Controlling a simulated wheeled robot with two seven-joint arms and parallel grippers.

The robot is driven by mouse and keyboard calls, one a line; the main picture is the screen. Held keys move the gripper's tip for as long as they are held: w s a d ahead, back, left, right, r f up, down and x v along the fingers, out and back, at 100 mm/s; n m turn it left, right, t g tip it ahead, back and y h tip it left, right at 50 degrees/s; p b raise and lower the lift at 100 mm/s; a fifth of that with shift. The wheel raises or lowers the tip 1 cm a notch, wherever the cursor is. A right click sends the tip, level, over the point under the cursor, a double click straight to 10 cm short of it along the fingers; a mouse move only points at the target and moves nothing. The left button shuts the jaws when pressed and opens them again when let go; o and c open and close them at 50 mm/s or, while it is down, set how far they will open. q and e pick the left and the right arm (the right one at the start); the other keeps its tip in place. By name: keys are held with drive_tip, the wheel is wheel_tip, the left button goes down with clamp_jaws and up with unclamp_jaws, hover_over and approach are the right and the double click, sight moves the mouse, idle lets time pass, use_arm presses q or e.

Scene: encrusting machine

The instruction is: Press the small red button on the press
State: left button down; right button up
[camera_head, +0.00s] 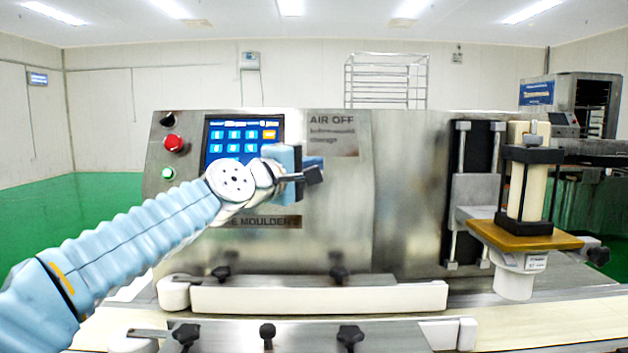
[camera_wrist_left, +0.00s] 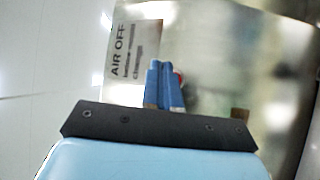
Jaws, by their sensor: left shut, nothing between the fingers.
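The press is a steel machine (camera_head: 400,200) with a touch screen on its front. A small red round part (camera_wrist_left: 179,77) shows on the steel face in the left wrist view, partly hidden behind my fingers. In the head view my gripper and wrist cover that spot. A larger red button (camera_head: 174,143) sits left of the screen, clear of my gripper. My left gripper (camera_head: 314,174) is shut and empty in front of the panel, right of the screen and below the AIR OFF label. Its closed blue fingers (camera_wrist_left: 162,80) overlap the red part; I cannot tell whether they touch it.
A green button (camera_head: 167,173) and the touch screen (camera_head: 232,140) lie left of my gripper. A white rail with black knobs (camera_head: 310,298) runs below the panel. A nozzle unit with an orange plate (camera_head: 525,237) stands right. The panel between is clear.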

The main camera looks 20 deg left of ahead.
use_arm(q)
drive_tip(key=shift+w+a+f, duration=0.15)
drive_tip(key=shift+w+f, duration=0.1)
drive_tip(key=shift+w, duration=0.25)
idle(1.8)
drive_tip(key=shift+w+a+f+b, duration=0.1)
drive_tip(key=shift+w+f+b, duration=0.1)
drive_tip(key=shift+w+b, duration=0.2)
drive_tip(key=shift+w+a+f, duration=0.1)
drive_tip(key=shift+w+f, duration=0.05)
drive_tip(key=shift+w, duration=0.15)
idle(0.6)
idle(0.3)
drive_tip(key=shift+s+d+r+p, duration=0.2)
drive_tip(key=shift+s+r+p, duration=0.1)
drive_tip(key=shift+s, duration=0.35)
